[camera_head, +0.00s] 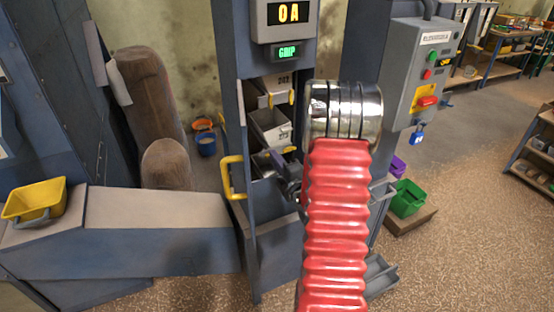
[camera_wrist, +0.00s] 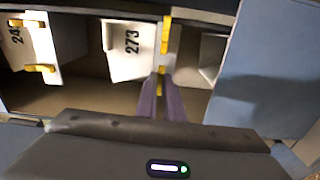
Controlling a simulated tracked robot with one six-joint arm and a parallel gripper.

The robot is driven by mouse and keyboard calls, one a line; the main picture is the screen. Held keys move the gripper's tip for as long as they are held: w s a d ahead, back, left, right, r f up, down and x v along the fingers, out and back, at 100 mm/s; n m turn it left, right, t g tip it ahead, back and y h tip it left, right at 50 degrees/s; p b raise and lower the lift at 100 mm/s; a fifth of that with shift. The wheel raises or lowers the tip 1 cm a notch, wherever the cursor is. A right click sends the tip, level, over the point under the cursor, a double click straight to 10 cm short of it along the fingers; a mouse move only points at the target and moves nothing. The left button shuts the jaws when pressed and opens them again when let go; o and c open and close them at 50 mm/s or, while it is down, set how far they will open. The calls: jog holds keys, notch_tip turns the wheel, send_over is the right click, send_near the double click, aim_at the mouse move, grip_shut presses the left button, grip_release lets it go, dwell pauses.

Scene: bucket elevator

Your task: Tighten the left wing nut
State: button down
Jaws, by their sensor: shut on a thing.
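In the wrist view a white bucket (camera_wrist: 128,50) marked 273 has a yellow wing nut (camera_wrist: 160,72) near its right lower edge. Another yellow piece (camera_wrist: 166,34) stands farther up. My gripper (camera_wrist: 161,88) has its two purple-grey fingers close together with the yellow wing nut between their tips. In the head view my gripper (camera_head: 285,172) reaches into the elevator opening, partly hidden by my red arm sleeve. The wing nut in the jaws is hard to make out there.
A second white bucket (camera_wrist: 30,45) with yellow fittings sits left in the wrist view. A blue-grey panel (camera_wrist: 265,70) closes off the right. In the head view a yellow handle (camera_head: 231,178) sticks out left of the opening, and a grey control box (camera_head: 416,72) hangs at right.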

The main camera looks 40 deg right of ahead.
jog(key=shift+a, duration=0.1)
jog(key=m, duration=1.7)
jog(key=shift+a+m, duration=0.15)
jog(key=shift+m, duration=0.15)
dwell(0.3)
jog(key=c, duration=1.9)
grip_release()
jog(key=shift+o, duration=0.2)
jog(key=shift+s, duration=0.1)
